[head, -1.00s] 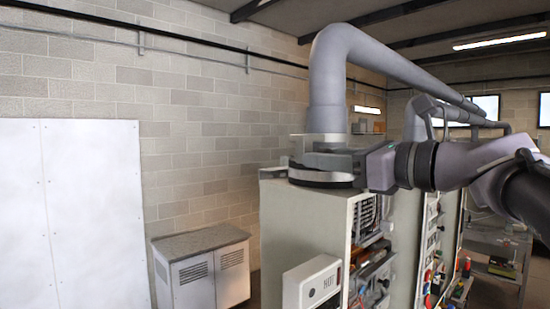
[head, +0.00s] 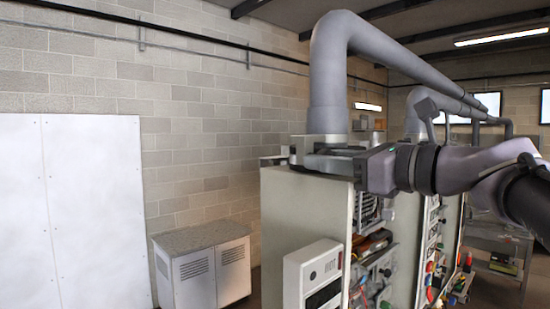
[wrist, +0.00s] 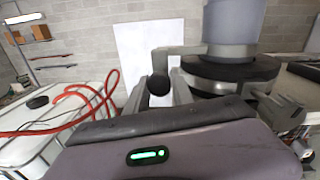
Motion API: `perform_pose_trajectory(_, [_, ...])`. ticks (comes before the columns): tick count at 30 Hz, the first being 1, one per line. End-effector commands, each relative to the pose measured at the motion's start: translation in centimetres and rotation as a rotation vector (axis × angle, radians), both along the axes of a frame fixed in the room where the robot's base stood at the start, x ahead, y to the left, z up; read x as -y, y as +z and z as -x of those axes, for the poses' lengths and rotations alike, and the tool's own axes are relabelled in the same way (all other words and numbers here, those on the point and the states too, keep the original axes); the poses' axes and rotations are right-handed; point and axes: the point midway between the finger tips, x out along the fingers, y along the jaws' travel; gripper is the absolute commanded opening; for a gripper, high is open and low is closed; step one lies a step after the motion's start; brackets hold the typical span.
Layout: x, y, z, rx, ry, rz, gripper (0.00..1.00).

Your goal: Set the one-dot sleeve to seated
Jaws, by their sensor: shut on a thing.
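In the wrist view my gripper (wrist: 160,93) is shut on a round black knob (wrist: 159,85), which shows between its fingers. A grey bar by the knob runs right toward a grey sleeve (wrist: 232,51) at the foot of a thick grey pipe (wrist: 234,20). A wide black ring (wrist: 220,71) lies below the sleeve. In the head view my gripper (head: 312,152) is level at the foot of the pipe (head: 327,85), above the cabinet top, and hides much of the sleeve. I cannot make out any dot marks.
More pipes and cabinets continue to the right. A low grey cabinet (head: 200,270) stands by the wall. Red hoses (wrist: 95,95) lie over a white tank (wrist: 40,150).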

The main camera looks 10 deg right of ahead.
Motion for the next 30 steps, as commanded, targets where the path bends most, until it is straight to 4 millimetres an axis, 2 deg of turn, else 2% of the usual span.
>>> perform_pose_trajectory(2, [0.1, -0.6, -0.2, -0.012, -0.001, 0.003, 0.00])
perform_pose_trajectory(3, [0.1, -0.6, -0.2, -0.012, -0.001, 0.002, 0.34])
perform_pose_trajectory(6, [0.1, -0.5, -0.1, -0.011, -0.001, 0.002, 0.50])
perform_pose_trajectory(17, [0.6, -0.4, 0.4, -0.007, -0.004, 0.003, 0.50])
perform_pose_trajectory(20, [1.9, -0.5, 1.9, -0.007, -0.006, 0.002, 0.50])
perform_pose_trajectory(30, [8.6, -0.6, 10.2, -0.009, -0.008, 0.002, 0.50])
